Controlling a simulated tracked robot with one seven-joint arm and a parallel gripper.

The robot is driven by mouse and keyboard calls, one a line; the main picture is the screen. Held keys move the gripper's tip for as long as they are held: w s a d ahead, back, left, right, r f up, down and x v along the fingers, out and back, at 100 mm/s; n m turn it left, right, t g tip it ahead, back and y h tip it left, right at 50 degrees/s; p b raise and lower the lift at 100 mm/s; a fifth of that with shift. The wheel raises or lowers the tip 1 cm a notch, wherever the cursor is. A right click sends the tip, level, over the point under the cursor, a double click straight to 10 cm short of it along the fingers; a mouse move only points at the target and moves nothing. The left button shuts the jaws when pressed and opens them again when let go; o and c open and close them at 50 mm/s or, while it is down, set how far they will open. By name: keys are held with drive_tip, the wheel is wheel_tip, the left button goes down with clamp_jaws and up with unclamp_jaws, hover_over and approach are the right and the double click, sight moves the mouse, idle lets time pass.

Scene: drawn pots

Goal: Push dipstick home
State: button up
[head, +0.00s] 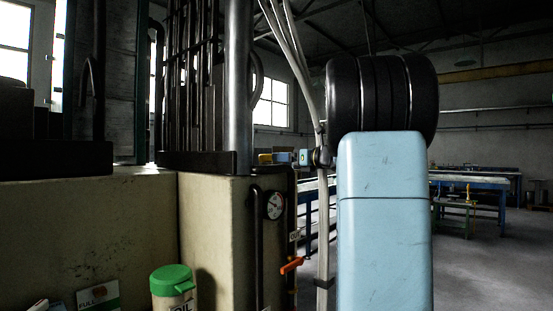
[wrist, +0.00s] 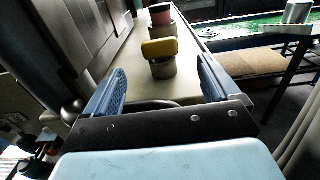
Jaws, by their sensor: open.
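In the wrist view, a yellow-topped handle (wrist: 159,48), which looks like the dipstick, stands on a short grey-tan neck (wrist: 163,68) on a pale machine ledge (wrist: 188,88). Whether the handle is fully seated on the neck is unclear. My gripper (wrist: 160,66) is open, its blue fingers wide apart to the left and right of the view. The handle shows between and beyond the fingertips, apparently untouched. My gripper cannot be made out there.
A pink-and-dark cap (wrist: 160,13) stands farther along the ledge. The machine (head: 222,225) carries a gauge (head: 274,205) and an orange lever (head: 291,265). A green-capped oil bottle (head: 173,280) stands at lower left. Blue-legged workbenches (head: 470,184) stand behind; open floor is at right.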

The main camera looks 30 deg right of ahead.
drive_tip(key=shift+v, duration=1.55)
